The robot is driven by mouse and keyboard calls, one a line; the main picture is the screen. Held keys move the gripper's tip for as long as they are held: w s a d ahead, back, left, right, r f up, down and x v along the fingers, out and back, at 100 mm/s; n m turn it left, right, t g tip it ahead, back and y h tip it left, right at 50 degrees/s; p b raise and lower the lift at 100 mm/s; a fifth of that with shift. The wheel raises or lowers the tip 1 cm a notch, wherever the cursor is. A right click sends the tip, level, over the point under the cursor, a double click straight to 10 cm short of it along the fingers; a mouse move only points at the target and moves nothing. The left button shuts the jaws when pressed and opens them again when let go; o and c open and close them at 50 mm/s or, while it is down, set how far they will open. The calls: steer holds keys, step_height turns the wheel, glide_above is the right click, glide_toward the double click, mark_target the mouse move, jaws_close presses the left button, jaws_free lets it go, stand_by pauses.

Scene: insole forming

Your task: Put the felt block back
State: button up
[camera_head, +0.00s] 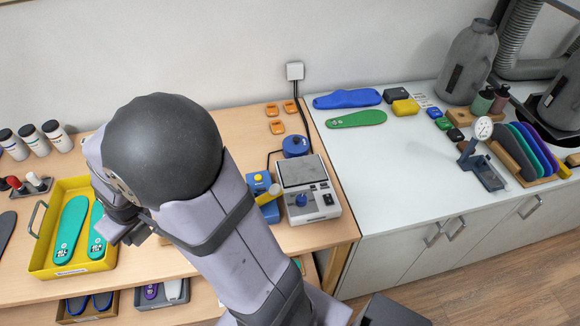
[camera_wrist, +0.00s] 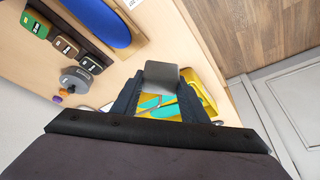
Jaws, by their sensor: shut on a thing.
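My gripper (camera_wrist: 161,90) is shut on a grey block, which I take to be the felt block (camera_wrist: 161,73); the block sits between the fingertips in the wrist view. Below it is the yellow tray (camera_wrist: 207,108), with teal insoles partly hidden by the fingers. In the head view my gripper (camera_head: 122,222) is over the right part of the yellow tray (camera_head: 38,262), which holds two teal insoles (camera_head: 70,228). My arm hides part of the tray and the bench there.
Small labelled blocks in a dark holder (camera_wrist: 90,32), a blue oval piece (camera_wrist: 100,18) and a grey round object (camera_wrist: 76,80) show in the wrist view.

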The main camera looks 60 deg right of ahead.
steer(key=w+d+f+m+h+b, duration=0.1)
steer(key=w+d+m+b, duration=0.15)
steer(key=d, duration=0.95)
steer(key=w+d+f+m+h+b, duration=0.1)
steer(key=w+d+m+b, duration=0.15)
steer(key=d, duration=0.95)
steer(key=s+d+f+m+g+h+b, duration=0.15)
steer(key=s+d, duration=0.25)
steer(key=d, duration=0.7)
steer(key=s+d+f+m+b, duration=0.1)
steer(key=s+d+m, duration=0.25)
steer(key=d, duration=0.85)
steer(key=shift+n, duration=0.5)
steer(key=shift+s+a+f+p, duration=0.15)
steer(key=shift+f+p, duration=0.4)
steer(key=shift+f, duration=1.3)
steer(key=shift+a+f+p, duration=0.15)
steer(key=shift+f+p, duration=0.4)
steer(key=shift+f, duration=1.25)
steer(key=shift+f+p, duration=0.4)
steer(key=shift+f, duration=0.9)
steer(key=shift+f, duration=0.1)
steer(key=shift+f, duration=0.1)
steer(key=o, duration=1)
steer(key=shift+c, duration=0.2)
